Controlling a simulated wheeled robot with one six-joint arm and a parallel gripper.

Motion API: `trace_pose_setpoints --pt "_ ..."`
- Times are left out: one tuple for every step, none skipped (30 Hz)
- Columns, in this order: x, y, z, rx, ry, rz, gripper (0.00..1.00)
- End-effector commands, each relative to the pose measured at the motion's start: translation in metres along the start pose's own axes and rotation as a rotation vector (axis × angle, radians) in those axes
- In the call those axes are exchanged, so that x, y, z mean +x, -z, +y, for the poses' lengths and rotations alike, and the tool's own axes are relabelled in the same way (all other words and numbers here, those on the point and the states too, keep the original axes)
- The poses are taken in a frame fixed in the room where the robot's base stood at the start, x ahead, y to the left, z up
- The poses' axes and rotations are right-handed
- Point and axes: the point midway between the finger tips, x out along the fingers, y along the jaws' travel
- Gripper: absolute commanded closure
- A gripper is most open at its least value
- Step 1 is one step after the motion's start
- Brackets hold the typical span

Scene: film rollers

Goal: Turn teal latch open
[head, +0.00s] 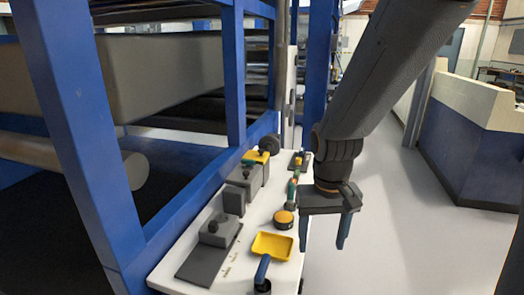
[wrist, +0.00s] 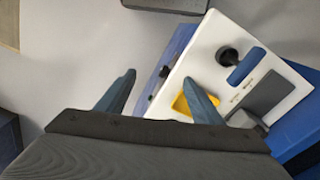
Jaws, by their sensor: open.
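A small teal-green piece (head: 292,188), which looks like the latch, stands near the right edge of a white panel (head: 215,270). It is small, and its exact position is hard to tell. I cannot make it out in the wrist view. My gripper (head: 323,232) is open and empty, pointing down just right of the panel's edge, apart from the teal piece. In the wrist view, my gripper's fingers (wrist: 160,78) are spread, with the floor and the panel's edge beyond them. The right finger partly covers a yellow tray.
The panel bears the yellow tray (head: 271,246), a yellow-topped round knob (head: 284,217), a blue lever (head: 262,270), a grey box on a dark plate (head: 218,232) and grey blocks (head: 236,198). A blue frame (head: 92,150) with rollers stands left. Clear floor (head: 405,220) lies right.

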Motion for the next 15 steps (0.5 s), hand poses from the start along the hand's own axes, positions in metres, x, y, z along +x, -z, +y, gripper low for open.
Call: trace_pose_setpoints --pt "-0.015 0.031 -0.009 0.013 -0.010 0.019 0.39" --pt "-0.022 0.051 -0.014 0.025 -0.016 0.032 0.39" --pt "-0.031 0.077 -0.022 0.044 -0.025 0.051 0.39" --pt "-0.037 0.097 -0.029 0.060 -0.031 0.064 0.39" --pt "-0.043 0.117 -0.036 0.076 -0.037 0.079 0.39" --pt "-0.050 0.142 -0.046 0.098 -0.044 0.099 0.39" --pt "-0.055 0.161 -0.054 0.114 -0.049 0.116 0.39" --pt "-0.060 0.178 -0.062 0.130 -0.053 0.131 0.39" --pt "-0.066 0.202 -0.074 0.153 -0.058 0.155 0.39" --pt "-0.070 0.218 -0.083 0.169 -0.061 0.172 0.39" --pt "-0.075 0.234 -0.093 0.185 -0.062 0.189 0.39" --pt "-0.079 0.254 -0.105 0.207 -0.065 0.211 0.39" --pt "-0.082 0.267 -0.114 0.223 -0.066 0.226 0.39" --pt "-0.086 0.279 -0.123 0.237 -0.066 0.243 0.39" --pt "-0.089 0.294 -0.134 0.257 -0.065 0.262 0.39"
